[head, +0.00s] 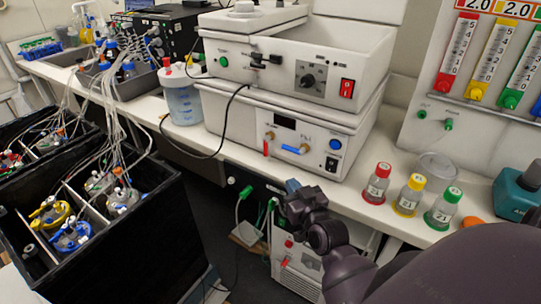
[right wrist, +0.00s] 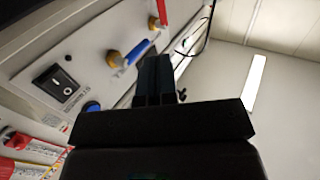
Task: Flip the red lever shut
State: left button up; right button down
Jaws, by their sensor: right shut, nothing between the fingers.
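The red lever (head: 265,147) is on the front of the lower white box on the bench. It hangs straight down from a brass valve, left of the blue lever (head: 291,149), which lies roughly level. In the right wrist view the red lever (right wrist: 163,12) is at the top edge, partly cut off, and the blue lever (right wrist: 137,52) is just beyond my fingertips. My right gripper (head: 292,186) is shut and empty, below and in front of the levers, apart from the red one. My left gripper is not in view.
The white box (head: 350,150) also has a black power switch (head: 331,163) and a blue knob (head: 335,144). Red, yellow and green capped bottles (head: 410,196) stand to the right on the bench. A black crate (head: 150,235) with tubed vessels is at left. A white unit with red handles (head: 285,262) is under the bench.

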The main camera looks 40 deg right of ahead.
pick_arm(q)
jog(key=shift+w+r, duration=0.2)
pick_arm(e)
jog(key=shift+w, duration=0.1)
send_near(265, 153)
jog(key=w, duration=0.2)
jog(key=w+d, duration=0.1)
jog(key=w, duration=0.2)
jog(key=shift+w+d+r, duration=0.25)
jog(key=shift+w+d, duration=0.1)
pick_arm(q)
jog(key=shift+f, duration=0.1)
pick_arm(e)
jog(key=shift+w+d, duration=0.15)
jog(key=shift+w, duration=0.55)
jog(key=shift+w+p, duration=0.3)
jog(key=shift+p, duration=0.1)
jog(key=shift+w+a+f, duration=0.2)
jog(key=shift+f, duration=0.05)
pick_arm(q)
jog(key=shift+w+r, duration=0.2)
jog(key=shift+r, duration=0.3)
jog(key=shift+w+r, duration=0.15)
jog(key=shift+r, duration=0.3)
pick_arm(e)
jog(key=shift+f, duration=0.1)
